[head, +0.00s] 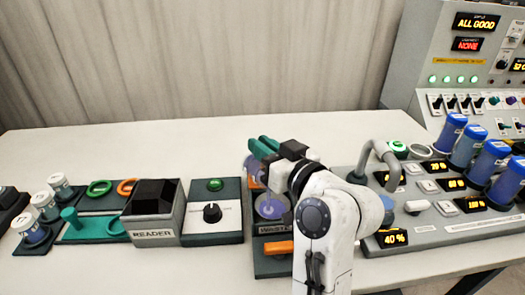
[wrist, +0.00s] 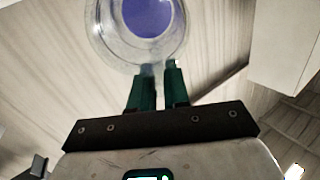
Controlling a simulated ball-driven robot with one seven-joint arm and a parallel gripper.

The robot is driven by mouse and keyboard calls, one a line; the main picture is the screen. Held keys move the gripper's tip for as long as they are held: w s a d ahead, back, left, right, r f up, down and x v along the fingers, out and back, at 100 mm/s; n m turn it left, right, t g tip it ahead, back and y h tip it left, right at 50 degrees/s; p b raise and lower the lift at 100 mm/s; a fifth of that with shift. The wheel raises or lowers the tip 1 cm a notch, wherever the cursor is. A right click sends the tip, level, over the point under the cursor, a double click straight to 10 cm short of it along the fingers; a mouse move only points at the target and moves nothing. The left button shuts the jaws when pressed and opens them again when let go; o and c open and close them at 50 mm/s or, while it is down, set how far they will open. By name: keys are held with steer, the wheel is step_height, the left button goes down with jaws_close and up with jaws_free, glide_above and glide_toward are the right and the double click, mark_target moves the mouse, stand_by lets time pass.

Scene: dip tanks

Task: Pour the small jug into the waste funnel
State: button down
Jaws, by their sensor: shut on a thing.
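My gripper (wrist: 160,75) has green fingers shut on the wall or handle of a clear small jug (wrist: 104,42). The wrist view shows the jug's round outline, cut off by the top edge, with blue-purple liquid inside. In the head view my gripper (head: 258,148) is at the far side of the waste unit, and the jug (head: 252,170) shows as a purplish shape just below the fingers, partly hidden. The waste funnel (head: 270,206) is the round purplish opening on the unit marked WASTE, close in front of the jug. I cannot tell the jug's exact tilt.
An orange handle (head: 279,247) lies at the unit's front. On the right, a grey panel (head: 450,222) carries a curved pipe, displays and several blue cylinders. The table's back is clear.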

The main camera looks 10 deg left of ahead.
steer(key=shift+s+d+r+t+y+b, duration=0.2)
steer(key=shift+s+d+t+y+b, duration=0.6)
steer(key=shift+b, duration=2.3)
steer(key=shift+s+d+r+t+y+b, duration=0.15)
steer(key=shift+s+d+t+y+b, duration=0.6)
steer(key=shift+b, duration=2.35)
steer(key=shift+w+a+r+p, duration=0.15)
steer(key=shift+w+a+p, duration=0.05)
steer(key=shift+w+p, duration=0.1)
